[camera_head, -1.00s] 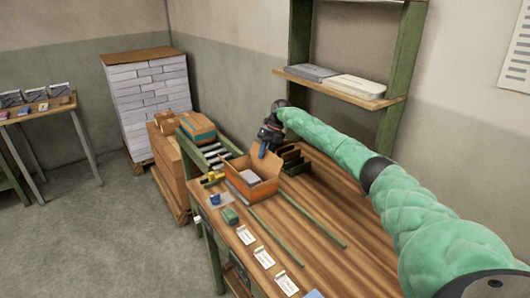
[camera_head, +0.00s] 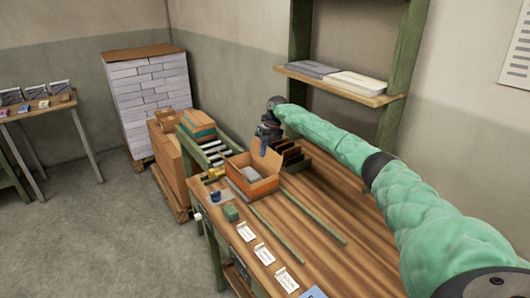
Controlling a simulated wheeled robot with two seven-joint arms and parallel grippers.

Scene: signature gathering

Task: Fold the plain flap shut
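An open orange-brown box (camera_head: 264,188) stands on the wooden workbench, with pale contents (camera_head: 248,175) inside. A plain brown flap (camera_head: 266,160) stands up at the box's back edge. My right gripper (camera_head: 263,150) points down at the back of the box, close to the top of this flap. I cannot tell whether it touches the flap. The fingers are small and dark blue, and whether they are open or shut is unclear. My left gripper is out of view.
A dark divided holder (camera_head: 294,158) stands close behind the box. A green block (camera_head: 231,213), a blue item (camera_head: 215,196) and white cards (camera_head: 265,253) lie toward the front. Two green strips (camera_head: 313,217) lie on the bench. A shelf (camera_head: 340,86) hangs above.

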